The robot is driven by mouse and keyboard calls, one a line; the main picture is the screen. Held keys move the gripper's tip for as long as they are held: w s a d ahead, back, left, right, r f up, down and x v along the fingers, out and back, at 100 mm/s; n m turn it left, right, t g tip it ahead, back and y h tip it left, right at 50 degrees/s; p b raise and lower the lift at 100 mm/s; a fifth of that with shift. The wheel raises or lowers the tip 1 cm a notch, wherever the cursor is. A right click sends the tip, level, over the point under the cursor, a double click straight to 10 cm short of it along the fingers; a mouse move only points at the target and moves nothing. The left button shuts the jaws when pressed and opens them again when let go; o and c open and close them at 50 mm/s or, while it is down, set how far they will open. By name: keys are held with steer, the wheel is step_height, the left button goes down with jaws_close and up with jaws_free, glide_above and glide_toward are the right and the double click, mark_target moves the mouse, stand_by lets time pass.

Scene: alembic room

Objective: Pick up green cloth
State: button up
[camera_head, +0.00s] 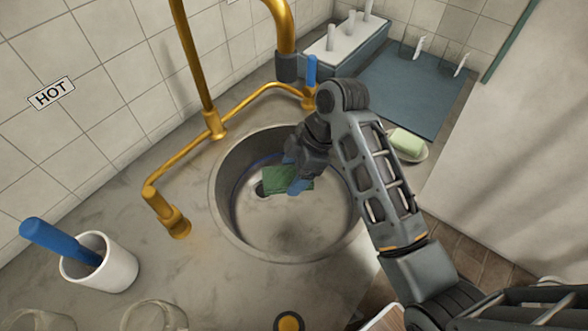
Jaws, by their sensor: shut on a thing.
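The green cloth (280,180) is a small folded piece inside the round metal sink basin (295,235). My gripper (295,183) reaches down into the basin from the upper right, with its blue-tipped fingers at the right part of the cloth. It is shut on the cloth. The gripper hides part of the cloth, and I cannot tell whether the cloth is clear of the basin floor.
Gold pipes (205,90) and a gold spout (172,222) stand behind and left of the basin. A white cup (115,265) with a blue-handled item (60,243) is at left. Clear glasses (155,316) stand in front. A soap dish (418,155) with pale green soap (407,142) lies right.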

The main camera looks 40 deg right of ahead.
mark_target(284, 175)
steer(key=shift+r, duration=0.1)
steer(key=shift+r, duration=1.9)
steer(key=shift+r, duration=0.15)
steer(key=shift+r, duration=0.8)
